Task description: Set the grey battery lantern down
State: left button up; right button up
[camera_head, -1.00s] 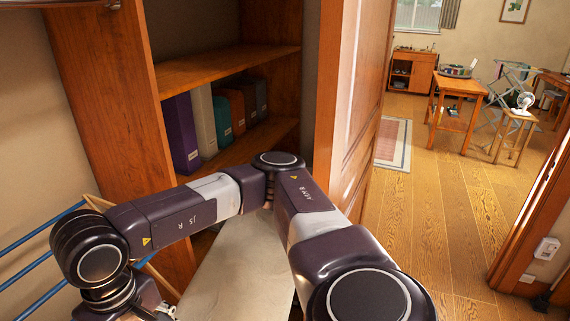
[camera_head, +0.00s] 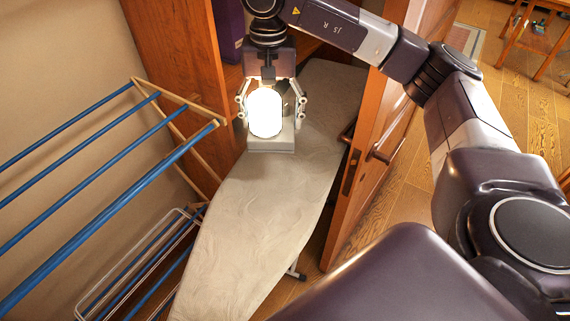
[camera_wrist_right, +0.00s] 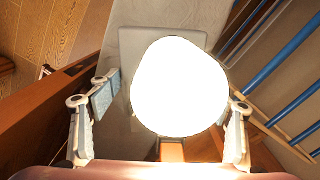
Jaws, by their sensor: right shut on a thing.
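The grey battery lantern (camera_head: 271,143) has a glowing white globe on a pale grey, square base. My right gripper (camera_head: 270,106) is shut on it, pointing down, with a finger on each side of the globe. The lantern is upright over the far part of the ironing board (camera_head: 245,215); I cannot tell whether its base touches the cover. In the right wrist view the bright globe (camera_wrist_right: 180,88) sits between the fingers (camera_wrist_right: 165,105) and hides much of what lies behind it. My left gripper is not in view.
A drying rack with blue rods (camera_head: 95,180) stands left of the board. An open wooden door (camera_head: 375,130) with a handle is close on the right. A wooden shelf unit (camera_head: 180,60) stands behind. The near part of the board is bare.

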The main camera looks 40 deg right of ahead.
jog(key=w+d+r+m, duration=0.1)
jog(key=d, duration=0.1)
jog(key=w+d+r+m, duration=0.1)
jog(key=d, duration=0.1)
jog(key=w+d+r+m, duration=0.1)
jog(key=d+m, duration=0.1)
jog(key=shift+w+d+r, duration=0.1)
jog(key=shift+d+r, duration=0.1)
jog(key=shift+r, duration=0.05)
jog(key=shift+w+d, duration=0.1)
jog(key=shift+d, duration=0.15)
notch_tip(320, 180, down, 8)
jog(key=shift+b, duration=0.4)
notch_tip(320, 180, down, 8)
jog(key=shift+r+p, duration=0.1)
jog(key=shift+p, duration=0.85)
notch_tip(320, 180, down, 4)
jog(key=shift+r+p, duration=0.25)
jog(key=shift+p, duration=0.25)
jog(key=shift+f, duration=0.25)
